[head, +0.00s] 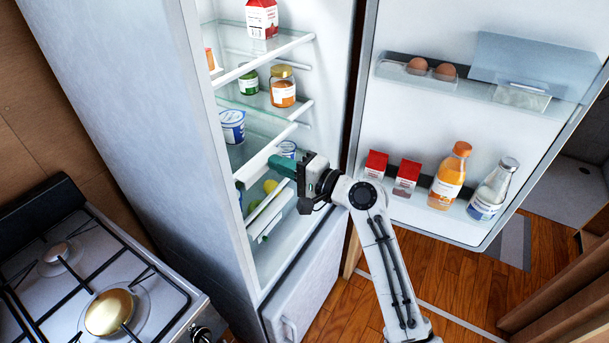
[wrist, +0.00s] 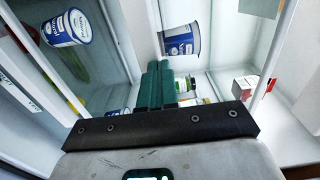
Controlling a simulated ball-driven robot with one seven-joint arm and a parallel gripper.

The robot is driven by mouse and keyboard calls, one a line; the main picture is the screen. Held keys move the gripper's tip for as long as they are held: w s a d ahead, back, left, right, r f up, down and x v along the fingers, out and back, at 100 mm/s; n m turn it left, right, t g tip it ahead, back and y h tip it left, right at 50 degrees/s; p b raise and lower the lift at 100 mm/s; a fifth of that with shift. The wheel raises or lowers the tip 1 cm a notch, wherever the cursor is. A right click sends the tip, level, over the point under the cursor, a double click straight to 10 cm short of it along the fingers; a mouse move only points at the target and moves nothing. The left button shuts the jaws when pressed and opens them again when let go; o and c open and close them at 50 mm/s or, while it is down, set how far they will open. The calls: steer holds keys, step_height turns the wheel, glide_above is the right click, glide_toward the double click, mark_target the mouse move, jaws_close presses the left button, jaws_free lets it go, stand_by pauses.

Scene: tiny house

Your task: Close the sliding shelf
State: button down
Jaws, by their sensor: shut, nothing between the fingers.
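The open fridge holds several glass shelves with white front edges. A middle shelf (head: 258,160) with a blue-and-white tub (head: 231,126) on it lies just beside my gripper (head: 273,161). I cannot tell for certain which shelf is the sliding one. My gripper's teal fingers are together and empty, pointing into the fridge at about this shelf's front edge; contact is unclear. The fingers (wrist: 158,68) also show in the wrist view, between a blue-and-white tub (wrist: 67,28) at left and another (wrist: 180,42) above. My gripper and wrist hide part of the lower shelf area.
Below is a compartment with yellow and green fruit (head: 270,186) behind a clear front (head: 268,218). An upper shelf (head: 262,62) holds a red-and-white carton (head: 262,18). The fridge door (head: 430,125) stands wide open at right, bearing bottles and eggs. A stove (head: 100,285) stands front left.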

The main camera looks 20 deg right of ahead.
steer(key=x, duration=0.3)
steer(key=shift+w+r, duration=0.15)
steer(key=shift+r, duration=0.05)
steer(key=shift+a, duration=0.1)
stand_by(0.3)
